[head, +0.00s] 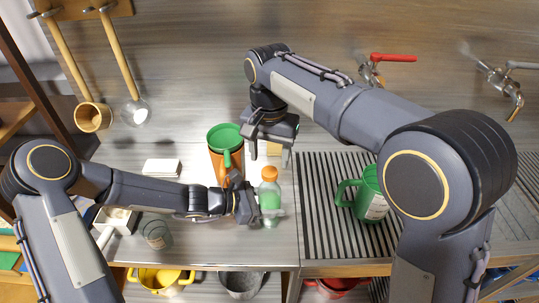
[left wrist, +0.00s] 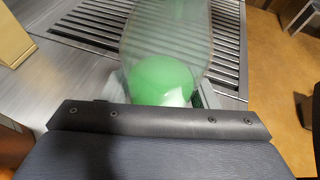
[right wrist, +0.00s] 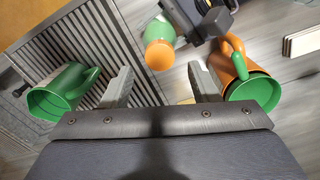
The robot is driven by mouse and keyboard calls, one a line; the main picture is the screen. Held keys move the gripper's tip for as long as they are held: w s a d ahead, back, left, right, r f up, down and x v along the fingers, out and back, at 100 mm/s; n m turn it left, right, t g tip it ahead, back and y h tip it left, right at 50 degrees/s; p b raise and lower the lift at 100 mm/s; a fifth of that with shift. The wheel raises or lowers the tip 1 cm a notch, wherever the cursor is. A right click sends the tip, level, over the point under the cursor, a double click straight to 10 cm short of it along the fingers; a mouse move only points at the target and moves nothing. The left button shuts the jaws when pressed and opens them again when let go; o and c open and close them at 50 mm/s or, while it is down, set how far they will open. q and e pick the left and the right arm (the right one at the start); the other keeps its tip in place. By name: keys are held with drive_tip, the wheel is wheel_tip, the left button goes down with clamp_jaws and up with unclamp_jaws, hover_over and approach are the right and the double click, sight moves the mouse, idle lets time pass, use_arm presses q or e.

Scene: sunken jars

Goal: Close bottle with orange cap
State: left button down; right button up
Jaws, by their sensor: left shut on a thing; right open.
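A clear bottle (head: 270,202) with green contents stands upright near the counter's front edge in the head view. An orange cap (head: 269,173) sits at its top; whether it is tightened cannot be told. My left gripper (head: 262,214) is shut on the bottle's body from the left. In the left wrist view the bottle (left wrist: 165,75) shows as clear wall and green contents between the fingers. My right gripper (head: 266,150) is open and empty, above and behind the bottle. In the right wrist view the orange cap (right wrist: 159,55) lies beyond its fingers (right wrist: 163,88).
An orange mug with a green top (head: 225,137) stands close behind the left gripper. A green mug (head: 367,195) stands on the ribbed drainboard (head: 322,215) at the right. A glass (head: 156,234) and white blocks (head: 161,168) are at the left. Taps are at the back right.

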sight(270, 171)
drive_tip(key=shift+c, duration=0.3)
drive_tip(key=n, duration=0.3)
drive_tip(key=shift+r, duration=0.4)
drive_tip(key=n, duration=0.2)
drive_tip(key=r+n, duration=0.1)
drive_tip(key=n, duration=0.1)
drive_tip(key=shift+r, duration=0.1)
drive_tip(key=n, duration=0.2)
drive_tip(key=r+n, duration=0.1)
drive_tip(key=n, duration=0.2)
drive_tip(key=shift+r+n, duration=0.25)
drive_tip(key=shift+n, duration=0.15)
drive_tip(key=shift+f, duration=0.1)
drive_tip(key=shift+f, duration=3.95)
